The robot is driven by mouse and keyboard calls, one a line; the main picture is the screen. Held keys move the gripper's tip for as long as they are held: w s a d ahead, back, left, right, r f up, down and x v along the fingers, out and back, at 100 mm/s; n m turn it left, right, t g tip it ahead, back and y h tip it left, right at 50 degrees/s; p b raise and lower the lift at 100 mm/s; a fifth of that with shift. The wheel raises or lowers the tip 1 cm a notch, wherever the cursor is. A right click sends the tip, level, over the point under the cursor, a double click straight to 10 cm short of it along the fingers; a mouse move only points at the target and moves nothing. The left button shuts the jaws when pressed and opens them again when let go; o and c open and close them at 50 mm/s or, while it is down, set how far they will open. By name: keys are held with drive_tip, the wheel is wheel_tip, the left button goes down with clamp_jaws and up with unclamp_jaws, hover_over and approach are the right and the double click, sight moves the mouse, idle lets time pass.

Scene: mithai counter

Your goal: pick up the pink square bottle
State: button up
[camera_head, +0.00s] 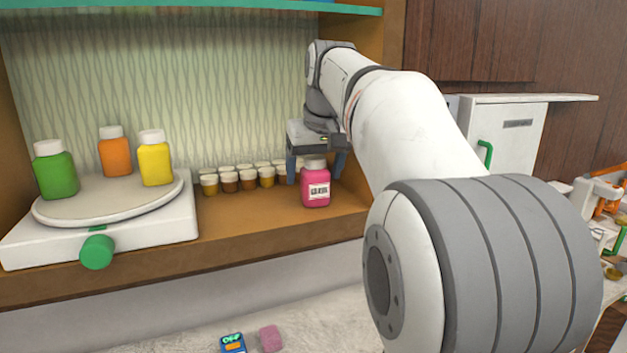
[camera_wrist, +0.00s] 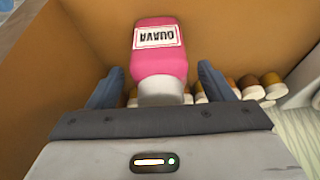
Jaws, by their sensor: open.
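The pink square bottle (camera_head: 316,188) stands upright on the wooden shelf, with a white cap and a white label. In the wrist view the bottle (camera_wrist: 158,65) shows its label reading "GUAVA" upside down, with its cap nearest the gripper body. My gripper (camera_head: 318,168) is at the bottle, its blue-grey fingers on either side of the cap. In the wrist view my gripper (camera_wrist: 160,88) is open, with visible gaps between each finger and the bottle. Whether the fingers touch it anywhere lower cannot be seen.
Several small jars (camera_head: 247,178) stand in rows left of and behind the bottle. A white scale (camera_head: 150,222) at left carries green (camera_head: 56,172), orange (camera_head: 115,155) and yellow (camera_head: 155,160) bottles. The shelf's right wall (camera_head: 378,110) is close to my arm.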

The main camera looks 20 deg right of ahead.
drive_tip(key=shift+x, duration=1.1)
drive_tip(key=c, duration=1.2)
